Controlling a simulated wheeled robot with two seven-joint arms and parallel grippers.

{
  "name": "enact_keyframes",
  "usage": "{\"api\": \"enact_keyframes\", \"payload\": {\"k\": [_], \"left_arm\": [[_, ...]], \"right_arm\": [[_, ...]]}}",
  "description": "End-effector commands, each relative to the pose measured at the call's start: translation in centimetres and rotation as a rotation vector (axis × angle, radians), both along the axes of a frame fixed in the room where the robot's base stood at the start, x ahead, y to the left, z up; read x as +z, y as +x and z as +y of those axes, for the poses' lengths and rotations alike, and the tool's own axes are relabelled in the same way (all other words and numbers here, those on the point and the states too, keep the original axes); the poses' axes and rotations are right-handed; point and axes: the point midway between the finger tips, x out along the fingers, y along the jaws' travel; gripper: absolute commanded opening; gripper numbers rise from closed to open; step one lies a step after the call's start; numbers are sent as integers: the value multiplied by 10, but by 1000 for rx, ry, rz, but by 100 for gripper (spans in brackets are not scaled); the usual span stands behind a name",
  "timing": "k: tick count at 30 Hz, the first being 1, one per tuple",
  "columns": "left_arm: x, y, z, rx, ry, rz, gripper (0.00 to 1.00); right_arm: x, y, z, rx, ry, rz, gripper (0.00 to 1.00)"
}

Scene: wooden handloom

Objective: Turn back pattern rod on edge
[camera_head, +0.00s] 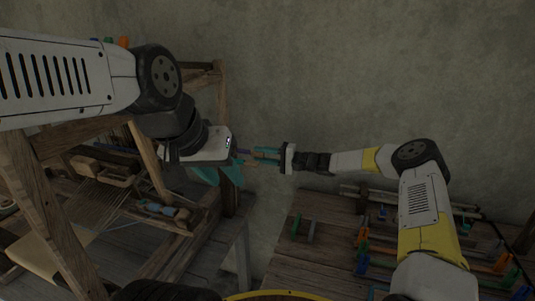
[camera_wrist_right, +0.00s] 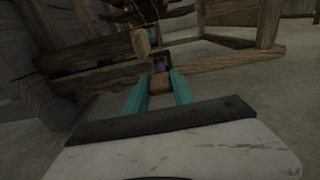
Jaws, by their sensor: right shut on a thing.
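My right gripper (camera_head: 252,157) reaches in from the right, its teal fingers pointing left toward the loom.
The wooden loom (camera_head: 150,165) fills the left, with stretched warp threads (camera_head: 95,205) and a blue shuttle-like piece (camera_head: 162,209). A wooden table (camera_head: 300,265) at the lower right carries several rods with coloured ends (camera_head: 362,240). A gap of floor separates them.

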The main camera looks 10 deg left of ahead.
Motion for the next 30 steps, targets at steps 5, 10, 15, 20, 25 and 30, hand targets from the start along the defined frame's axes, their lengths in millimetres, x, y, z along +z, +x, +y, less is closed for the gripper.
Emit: {"api": "enact_keyframes", "payload": {"k": [5,10,15,20,25,30], "left_arm": [[0,0,0,0,0,0,36],[0,0,0,0,0,0,36],[0,0,0,0,0,0,36],[0,0,0,0,0,0,36],[0,0,0,0,0,0,36],[0,0,0,0,0,0,36]], "right_arm": [[-1,0,0,1,-2,-2,0],[-1,0,0,1,-2,-1,38],[-1,0,0,1,-1,-1,38],[0,0,-4,-1,-1,-1,38],[-1,-4,-28,-3,-3,0,38],[-1,-10,-56,-2,-2,0,38]]}}
